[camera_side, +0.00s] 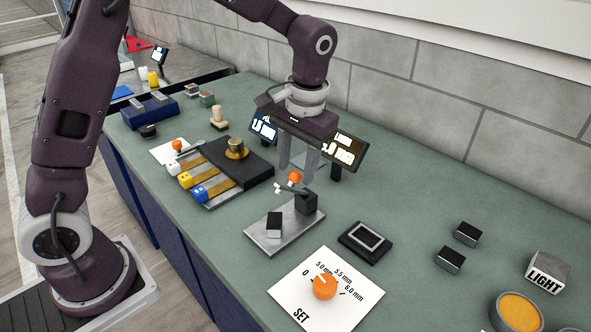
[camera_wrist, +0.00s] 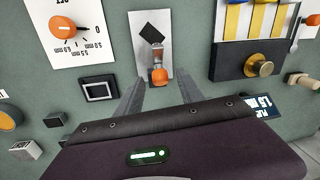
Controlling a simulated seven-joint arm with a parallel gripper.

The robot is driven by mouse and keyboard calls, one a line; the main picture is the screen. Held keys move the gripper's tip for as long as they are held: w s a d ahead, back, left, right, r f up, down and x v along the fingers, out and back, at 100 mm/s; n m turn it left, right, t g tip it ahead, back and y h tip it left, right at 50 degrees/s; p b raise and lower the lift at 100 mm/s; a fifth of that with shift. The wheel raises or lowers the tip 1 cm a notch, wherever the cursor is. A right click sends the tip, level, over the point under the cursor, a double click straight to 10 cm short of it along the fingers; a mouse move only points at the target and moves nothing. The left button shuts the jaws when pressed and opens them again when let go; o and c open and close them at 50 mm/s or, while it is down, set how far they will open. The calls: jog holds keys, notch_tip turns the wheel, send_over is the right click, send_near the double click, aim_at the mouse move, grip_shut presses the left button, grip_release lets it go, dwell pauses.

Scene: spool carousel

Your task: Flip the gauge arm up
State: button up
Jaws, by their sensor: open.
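The gauge stands on a pale metal plate (camera_side: 262,236), with a dark block (camera_side: 307,203) at its far right and another dark block (camera_side: 274,224) at the near side. The gauge arm's orange tip (camera_side: 295,177) is beside the far block's top; its exact tilt is unclear. My gripper (camera_side: 297,172) points down over the gauge, open, with its fingertips on either side of the orange tip. In the wrist view the orange tip (camera_wrist: 159,76) lies between the fingers, and the plate (camera_wrist: 136,60) is beyond. Contact with the fingers cannot be told.
A white SET card with an orange dial (camera_side: 324,286) and a dark framed pad (camera_side: 365,242) are at the front right. A dark block with a brass knob (camera_side: 236,148) and colored strips is left. Lit displays (camera_side: 343,152) stand close behind my gripper.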

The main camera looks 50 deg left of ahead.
jog(key=shift+a+f, duration=0.1)
jog(key=shift+f, duration=0.8)
grip_shut()
jog(key=shift+r, duration=0.1)
dwell(0.6)
